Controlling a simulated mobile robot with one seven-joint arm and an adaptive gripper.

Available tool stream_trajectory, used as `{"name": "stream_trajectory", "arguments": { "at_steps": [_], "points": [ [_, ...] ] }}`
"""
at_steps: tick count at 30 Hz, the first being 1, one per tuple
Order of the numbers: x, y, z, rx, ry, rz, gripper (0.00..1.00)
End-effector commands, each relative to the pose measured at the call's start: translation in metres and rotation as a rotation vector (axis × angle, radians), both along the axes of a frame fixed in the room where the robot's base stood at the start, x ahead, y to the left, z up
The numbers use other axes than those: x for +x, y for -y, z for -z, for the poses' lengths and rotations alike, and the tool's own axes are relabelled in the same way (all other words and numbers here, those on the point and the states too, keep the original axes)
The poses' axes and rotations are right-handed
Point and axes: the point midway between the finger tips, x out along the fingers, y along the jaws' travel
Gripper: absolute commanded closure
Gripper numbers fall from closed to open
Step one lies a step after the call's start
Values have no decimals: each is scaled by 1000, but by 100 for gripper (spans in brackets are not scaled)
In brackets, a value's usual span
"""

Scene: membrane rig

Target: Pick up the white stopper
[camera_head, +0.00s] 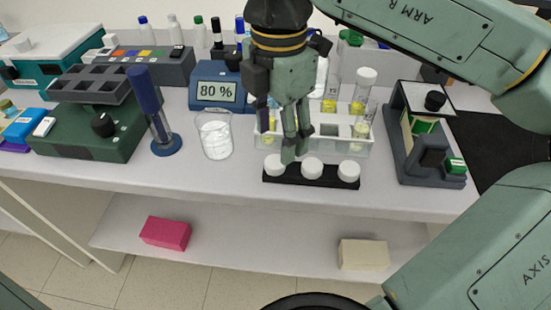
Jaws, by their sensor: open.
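Three white stoppers stand in a row on a black strip (330,184) near the bench's front edge: a left one (274,166), a middle one (312,167) and a right one (349,171). They look alike. My gripper (295,150) points down with open, empty fingers, seen near the left and middle stoppers. Its fingertips overlap the gap between them in the picture; I cannot tell its exact height or whether it touches anything. Another white cap (366,75) tops a tube in the rack behind.
A clear rack (378,150) with yellow-filled tubes stands right behind the strip. A glass beaker (215,140) and a blue stand (166,146) are to the left, an "80 %" display (215,93) behind. A grey device (425,160) stands right. Bench front beside the strip is clear.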

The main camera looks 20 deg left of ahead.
Motion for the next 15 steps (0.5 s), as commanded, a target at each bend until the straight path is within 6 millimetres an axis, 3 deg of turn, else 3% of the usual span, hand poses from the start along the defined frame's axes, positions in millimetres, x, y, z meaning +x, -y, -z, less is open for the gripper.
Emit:
{"name": "stream_trajectory", "arguments": {
  "at_steps": [5,15],
  "points": [
    [0,-1,12,1,0,-4,47],
    [1,-5,56,2,0,-4,47]
  ]
}}
